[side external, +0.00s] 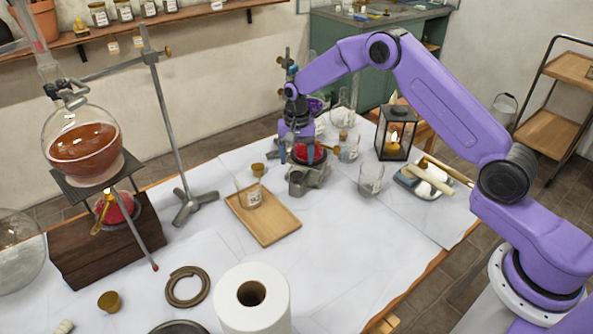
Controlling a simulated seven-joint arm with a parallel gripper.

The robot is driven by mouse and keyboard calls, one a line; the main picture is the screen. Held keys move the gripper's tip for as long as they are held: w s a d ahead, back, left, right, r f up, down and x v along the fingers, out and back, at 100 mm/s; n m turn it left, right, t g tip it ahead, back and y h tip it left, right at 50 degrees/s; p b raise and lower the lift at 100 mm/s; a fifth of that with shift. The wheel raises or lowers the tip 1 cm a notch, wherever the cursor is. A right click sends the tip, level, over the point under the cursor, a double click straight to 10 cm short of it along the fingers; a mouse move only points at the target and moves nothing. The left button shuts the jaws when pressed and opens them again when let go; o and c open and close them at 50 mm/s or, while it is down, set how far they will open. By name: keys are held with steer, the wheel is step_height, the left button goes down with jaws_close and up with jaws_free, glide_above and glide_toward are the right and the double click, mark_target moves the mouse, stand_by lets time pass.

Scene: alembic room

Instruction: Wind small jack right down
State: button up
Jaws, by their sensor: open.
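A small grey jack (311,177) stands on the white-covered table, behind and right of the wooden tray. A dark round piece with a red top (303,154) sits on it. My gripper (298,152) points down at this red-topped piece, with its fingers around or just in front of it. The fingers are open, and I cannot tell whether they touch anything. The gripper and the red-topped piece hide part of the jack, and its knob cannot be made out clearly.
A wooden tray (272,226) holding a labelled beaker (248,193) lies in front. A glass beaker (371,179) and a lantern (395,133) stand to the right. A stand (170,120) and round flask (82,143) are left. Table around the paper roll (275,315) is partly clear.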

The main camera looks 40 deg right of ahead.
mark_target(296, 174)
step_height(296, 174, down, 6)
steer(key=shift+r, duration=0.15)
stand_by(0.3)
steer(key=c, duration=1.1)
steer(key=shift+o, duration=0.2)
steer(key=shift+n, duration=0.4)
steer(key=n, duration=0.3)
steer(key=shift+n, duration=0.3)
steer(key=n, duration=0.4)
steer(key=shift+a+r+n, duration=0.1)
steer(key=shift+n, duration=0.3)
